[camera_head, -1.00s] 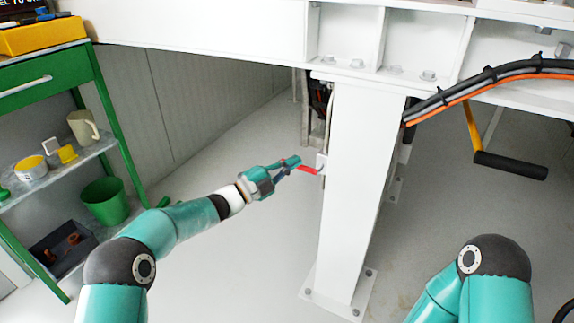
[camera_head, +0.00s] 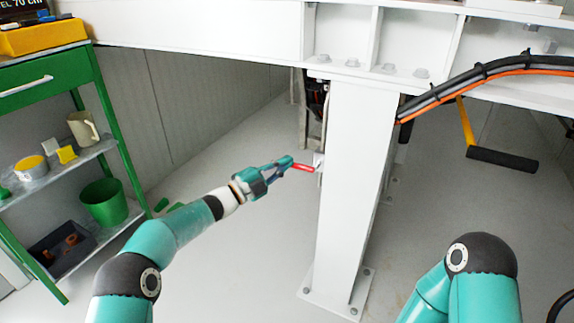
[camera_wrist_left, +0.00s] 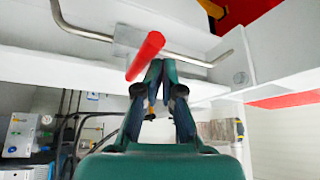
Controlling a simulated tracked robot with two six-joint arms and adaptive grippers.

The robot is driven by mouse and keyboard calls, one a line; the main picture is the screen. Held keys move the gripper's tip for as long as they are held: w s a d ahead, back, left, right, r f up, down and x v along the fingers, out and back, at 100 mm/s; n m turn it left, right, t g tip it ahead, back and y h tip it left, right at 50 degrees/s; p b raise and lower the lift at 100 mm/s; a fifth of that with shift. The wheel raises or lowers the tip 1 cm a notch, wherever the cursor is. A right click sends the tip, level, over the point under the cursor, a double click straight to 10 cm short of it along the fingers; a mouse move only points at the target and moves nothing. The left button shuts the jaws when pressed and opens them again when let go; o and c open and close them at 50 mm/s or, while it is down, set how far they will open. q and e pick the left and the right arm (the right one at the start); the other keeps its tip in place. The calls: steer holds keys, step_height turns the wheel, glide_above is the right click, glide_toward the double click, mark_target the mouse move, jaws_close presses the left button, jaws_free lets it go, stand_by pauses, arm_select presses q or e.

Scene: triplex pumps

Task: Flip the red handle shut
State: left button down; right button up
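The red handle (camera_head: 304,168) sticks out to the left from a small white valve body (camera_head: 319,160) on the left side of a white support post. My left gripper (camera_head: 288,161) is at the handle's free end in the head view. In the left wrist view, the fingertips (camera_wrist_left: 161,64) are together with nothing seen between them. The red handle (camera_wrist_left: 146,56) lies just left of the fingertips, its end towards the camera. I cannot tell whether they touch. My right gripper is out of view.
The white post (camera_head: 357,180) stands close right of the handle, under a white beam (camera_head: 200,28). A green shelf unit (camera_head: 105,110) is at the left. Black and orange cables (camera_head: 480,75) hang at the right. The floor between shelf and post is mostly clear.

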arm_select(q)
steer(key=shift+d+f, duration=0.2)
steer(key=shift+f, duration=0.4)
step_height(320, 180, up, 4)
steer(key=s+a+p, duration=0.1)
steer(key=p, duration=0.1)
steer(key=s+a+f+p, duration=0.1)
steer(key=s+a+f, duration=0.3)
steer(key=s, duration=0.3)
steer(key=shift+a, duration=0.2)
